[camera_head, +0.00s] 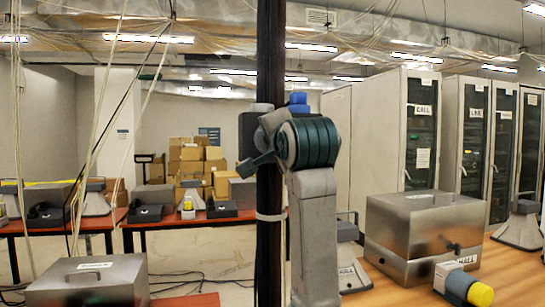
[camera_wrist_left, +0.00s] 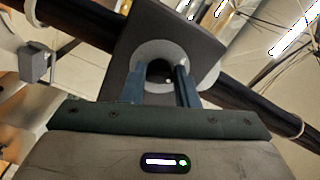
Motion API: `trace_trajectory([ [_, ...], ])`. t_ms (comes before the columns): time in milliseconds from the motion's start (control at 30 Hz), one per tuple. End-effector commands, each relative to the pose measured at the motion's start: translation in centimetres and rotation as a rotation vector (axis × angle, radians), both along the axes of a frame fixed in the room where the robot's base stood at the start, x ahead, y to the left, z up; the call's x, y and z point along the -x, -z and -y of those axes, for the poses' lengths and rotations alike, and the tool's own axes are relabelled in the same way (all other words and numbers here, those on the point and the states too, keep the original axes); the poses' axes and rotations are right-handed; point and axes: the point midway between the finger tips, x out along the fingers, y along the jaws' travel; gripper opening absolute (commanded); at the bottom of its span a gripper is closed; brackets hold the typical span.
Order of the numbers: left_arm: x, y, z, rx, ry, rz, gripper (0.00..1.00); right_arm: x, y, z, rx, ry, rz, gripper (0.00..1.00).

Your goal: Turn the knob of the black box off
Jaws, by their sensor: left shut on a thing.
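The black box (camera_wrist_left: 190,35) is fixed to a dark upright pole (camera_head: 270,60). In the head view the black box (camera_head: 246,132) shows only partly beside the pole, behind my arm. Its round grey knob (camera_wrist_left: 150,50) with a dark centre faces the left wrist camera. My left gripper (camera_wrist_left: 161,82) has its two blue fingers on either side of the knob and is shut on it. The knob's exact turn angle cannot be told. In the head view my left wrist covers the pole and the fingertips. My right gripper is in neither view.
A wooden table (camera_head: 510,275) at right holds a metal box (camera_head: 425,225) and a yellow-and-blue cylinder (camera_head: 462,287). Another metal box (camera_head: 85,282) stands at lower left. Cables hang at left. Cabinets (camera_head: 395,125) and stacked cartons (camera_head: 190,155) stand farther back.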

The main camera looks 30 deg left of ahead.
Motion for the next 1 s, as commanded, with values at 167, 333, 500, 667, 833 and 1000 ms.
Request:
trace_trajectory([
  [167,0.0,0.5,0.0,0.097,0.0,0.108,0.04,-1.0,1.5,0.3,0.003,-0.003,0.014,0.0],
  [333,-0.1,0.5,0.0,0.171,-0.001,0.192,0.04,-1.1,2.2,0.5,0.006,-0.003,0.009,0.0],
  [500,-0.1,0.5,0.1,0.22,-0.001,0.25,0.04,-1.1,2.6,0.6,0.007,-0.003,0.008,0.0],
  [667,-0.1,0.5,0.1,0.248,-0.001,0.281,0.04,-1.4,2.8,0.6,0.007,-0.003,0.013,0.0],
  [833,-0.2,0.5,0.1,0.259,-0.001,0.293,0.04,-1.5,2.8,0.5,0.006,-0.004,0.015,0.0],
  [1000,-0.2,0.5,0.1,0.262,-0.002,0.295,0.04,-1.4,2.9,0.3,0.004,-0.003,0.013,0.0],
])
